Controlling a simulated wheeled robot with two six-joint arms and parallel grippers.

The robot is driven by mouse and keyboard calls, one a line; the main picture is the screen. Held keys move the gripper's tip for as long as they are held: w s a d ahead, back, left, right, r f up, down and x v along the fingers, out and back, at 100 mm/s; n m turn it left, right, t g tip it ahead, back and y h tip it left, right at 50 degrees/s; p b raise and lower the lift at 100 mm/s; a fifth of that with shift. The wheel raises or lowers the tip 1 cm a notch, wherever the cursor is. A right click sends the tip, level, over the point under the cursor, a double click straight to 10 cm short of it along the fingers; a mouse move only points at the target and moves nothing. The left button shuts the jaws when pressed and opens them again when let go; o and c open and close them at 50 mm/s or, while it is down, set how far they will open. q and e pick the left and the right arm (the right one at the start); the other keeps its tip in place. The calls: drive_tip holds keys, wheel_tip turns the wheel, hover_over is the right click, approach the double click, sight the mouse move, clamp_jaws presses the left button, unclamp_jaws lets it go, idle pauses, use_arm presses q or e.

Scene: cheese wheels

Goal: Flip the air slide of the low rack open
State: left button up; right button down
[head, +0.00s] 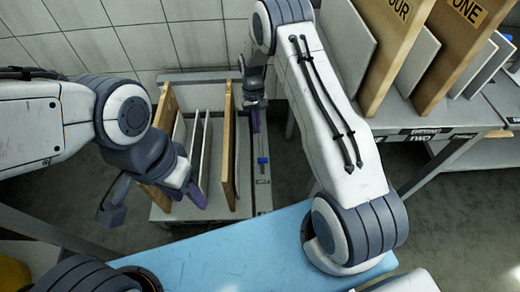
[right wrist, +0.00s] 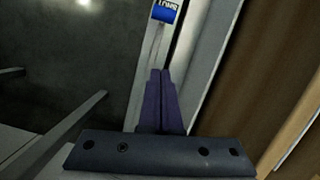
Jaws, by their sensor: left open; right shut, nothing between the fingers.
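The low rack (head: 222,211) stands on the floor, with upright boards in it. A small blue piece (head: 263,160) sits on its pale right-hand rail; it also shows with a partly cut-off white label at the top of the right wrist view (right wrist: 163,14). I take it for the air slide; its position, open or closed, cannot be told. My right gripper (head: 255,120) is shut and empty, pointing down over the rail behind the blue piece in the head view. In the right wrist view its fingers (right wrist: 160,100) are apart from it. My left gripper (head: 153,200) is open and empty, in front of the rack.
Wooden boards (head: 229,150) and pale panels (head: 205,150) stand close beside my right gripper. A taller rack with numbered boards (head: 455,50) is at the right. A blue surface (head: 220,255) lies in front. A tiled wall is behind; floor is free right of the low rack.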

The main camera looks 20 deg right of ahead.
drive_tip(key=b, duration=0.6)
hover_over(261, 156)
drive_tip(key=a, duration=0.1)
drive_tip(key=x, duration=0.3)
drive_tip(key=w+x, duration=0.1)
drive_tip(key=x, duration=0.2)
drive_tip(key=w+x, duration=0.1)
drive_tip(key=x, duration=0.2)
drive_tip(key=shift+w+f, duration=0.15)
drive_tip(key=shift+f, duration=0.5)
drive_tip(key=s+b, duration=0.1)
drive_tip(key=s, duration=0.2)
drive_tip(key=shift+s+a+r, duration=0.1)
drive_tip(key=shift+s+r, duration=0.05)
use_arm(q)
wheel_tip(261, 156, down, 8)
drive_tip(key=shift+r, duration=0.2)
use_arm(e)
drive_tip(key=shift+s+r, duration=0.1)
drive_tip(key=shift+s, duration=0.25)
